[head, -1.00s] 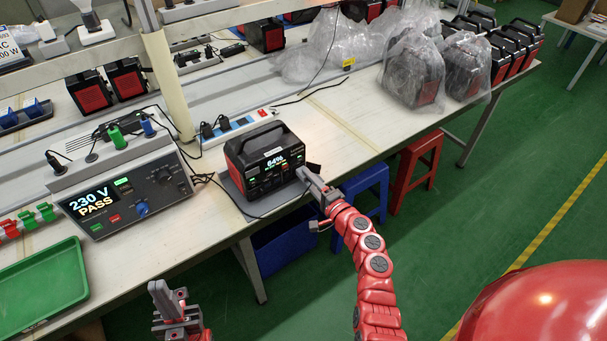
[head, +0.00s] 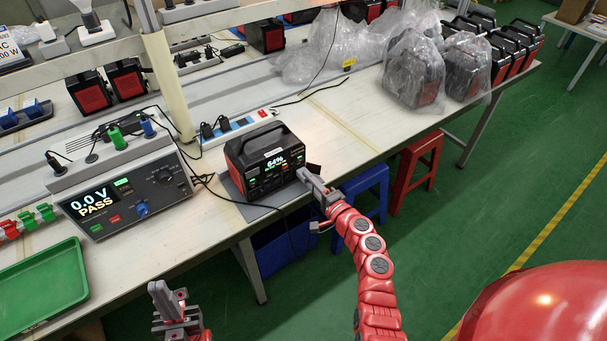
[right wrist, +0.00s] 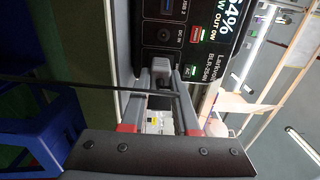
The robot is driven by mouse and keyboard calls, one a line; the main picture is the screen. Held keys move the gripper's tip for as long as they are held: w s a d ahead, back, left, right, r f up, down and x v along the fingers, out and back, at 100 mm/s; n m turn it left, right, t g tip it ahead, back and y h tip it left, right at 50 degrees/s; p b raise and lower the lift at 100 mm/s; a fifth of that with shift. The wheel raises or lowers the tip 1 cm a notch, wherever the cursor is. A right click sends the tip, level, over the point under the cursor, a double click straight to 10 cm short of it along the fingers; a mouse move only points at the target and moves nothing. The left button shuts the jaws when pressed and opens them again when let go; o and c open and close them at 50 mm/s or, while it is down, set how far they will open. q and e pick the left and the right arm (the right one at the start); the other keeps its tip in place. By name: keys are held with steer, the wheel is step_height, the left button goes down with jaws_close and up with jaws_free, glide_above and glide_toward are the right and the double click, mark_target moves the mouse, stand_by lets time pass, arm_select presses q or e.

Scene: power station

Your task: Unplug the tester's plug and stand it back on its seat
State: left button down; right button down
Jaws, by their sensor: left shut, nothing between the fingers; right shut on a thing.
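The tester (head: 122,190) stands on the bench at left, its display reading 0.0 V PASS. The black and red power station (head: 266,158) sits on a grey mat (head: 262,212), its lit screen reading 64%. My right gripper (head: 305,176) is at the station's right front corner. In the right wrist view its fingers (right wrist: 160,80) are shut close to the station's front panel (right wrist: 175,30), on a small grey piece, seemingly the plug (right wrist: 160,68). I cannot tell whether it touches the socket. A black cable (right wrist: 110,86) crosses the fingers. My left gripper (head: 170,298) is shut and empty, low in front of the bench. I cannot make out the plug's seat.
A green tray (head: 40,290) lies at the bench's left front. A power strip (head: 235,130) is behind the station. Bagged units (head: 413,75) stand at the back right. Blue (head: 368,190) and red (head: 415,170) stools are beside the bench. Bare bench (head: 340,135) lies right of the station.

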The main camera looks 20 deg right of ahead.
steer(key=shift+s, duration=0.15)
steer(key=v, duration=0.3)
steer(key=shift+s+d+r, duration=0.1)
steer(key=shift+s+d, duration=0.1)
steer(key=shift+s, duration=0.15)
stand_by(0.5)
